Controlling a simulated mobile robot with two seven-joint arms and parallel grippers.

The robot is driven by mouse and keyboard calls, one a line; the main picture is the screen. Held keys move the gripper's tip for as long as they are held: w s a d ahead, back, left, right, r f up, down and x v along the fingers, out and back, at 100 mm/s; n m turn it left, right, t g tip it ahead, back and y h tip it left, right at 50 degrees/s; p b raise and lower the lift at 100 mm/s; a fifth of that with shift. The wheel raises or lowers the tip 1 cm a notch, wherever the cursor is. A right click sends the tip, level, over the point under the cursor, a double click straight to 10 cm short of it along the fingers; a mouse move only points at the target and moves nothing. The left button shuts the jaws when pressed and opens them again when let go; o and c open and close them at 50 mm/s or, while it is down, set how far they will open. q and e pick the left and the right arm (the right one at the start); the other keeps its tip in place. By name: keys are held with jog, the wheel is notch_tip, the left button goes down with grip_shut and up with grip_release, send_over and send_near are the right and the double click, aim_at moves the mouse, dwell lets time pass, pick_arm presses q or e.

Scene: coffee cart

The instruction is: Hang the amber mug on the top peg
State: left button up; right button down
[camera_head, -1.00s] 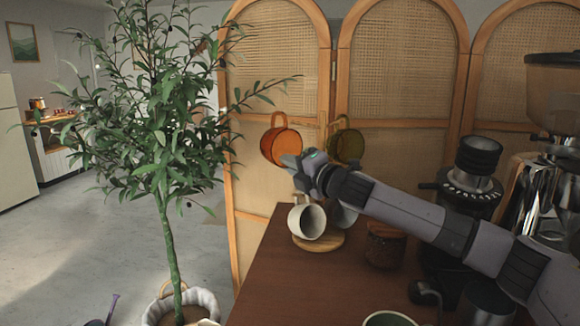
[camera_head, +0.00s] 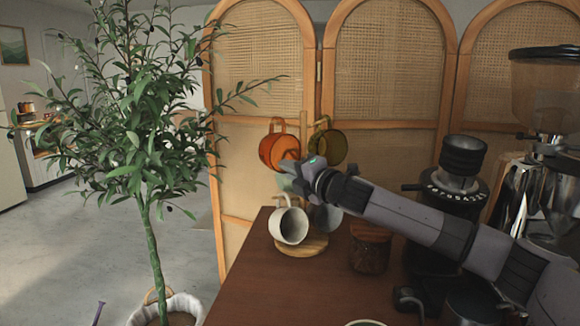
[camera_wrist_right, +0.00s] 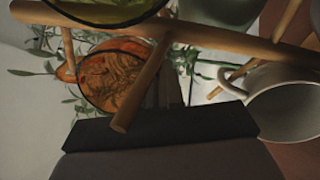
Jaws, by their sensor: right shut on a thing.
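The amber mug (camera_head: 272,151) is a see-through orange mug to the left of the mug tree's wooden post (camera_head: 303,126), its handle upward. It also shows in the right wrist view (camera_wrist_right: 112,82), with a wooden peg (camera_wrist_right: 142,88) crossing in front. My right gripper (camera_head: 287,172) is shut on the amber mug at its lower side. In the wrist view an upper peg (camera_wrist_right: 67,44) overlaps the region by the mug's handle (camera_wrist_right: 65,72). I cannot tell whether the peg is inside the handle loop. My left gripper is not in view.
An olive-green mug (camera_head: 330,147) hangs right of the post. A white mug (camera_head: 290,226) and a grey mug (camera_head: 325,217) sit lower, above the round base (camera_head: 303,247). A jar (camera_head: 369,248) and a grinder (camera_head: 440,215) stand right; a leafy plant (camera_head: 145,225) stands left.

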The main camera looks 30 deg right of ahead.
dwell(0.4)
jog(key=c, duration=1.2)
grip_release()
jog(key=shift+o, duration=0.2)
jog(key=s+d+b, duration=0.1)
jog(key=s, duration=0.6)
jog(key=shift+d+f, duration=0.15)
